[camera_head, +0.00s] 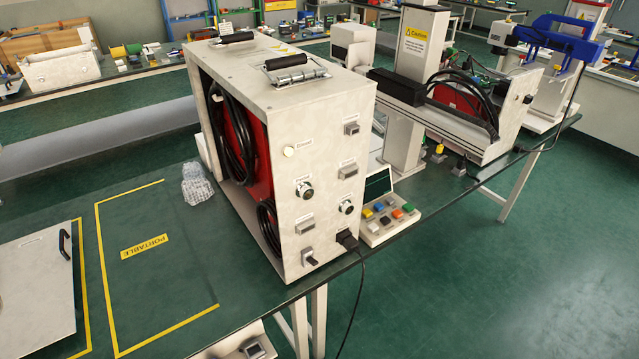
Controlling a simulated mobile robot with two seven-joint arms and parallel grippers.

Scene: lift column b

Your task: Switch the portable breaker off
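A large white cabinet (330,105) with carry handles on top stands on the green table. Its front panel has a round light or button (289,152), two round knobs (304,189) and (347,206), and several small grey switches, one at the upper right (351,128). A switch with a dark lever (309,257) sits at the lower left, beside a black plug (347,240). The panel labels are too small to read, so I cannot tell which control is the breaker or its position. Neither of my grippers is in view.
A yellow-outlined area marked PORTABLE (145,246) is bare, left of the cabinet. A flat grey panel with a handle (40,290) lies farther left. Crumpled clear wrap (196,184) and a coloured-button keypad (389,219) flank the cabinet. A black cord (358,300) hangs over the front edge.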

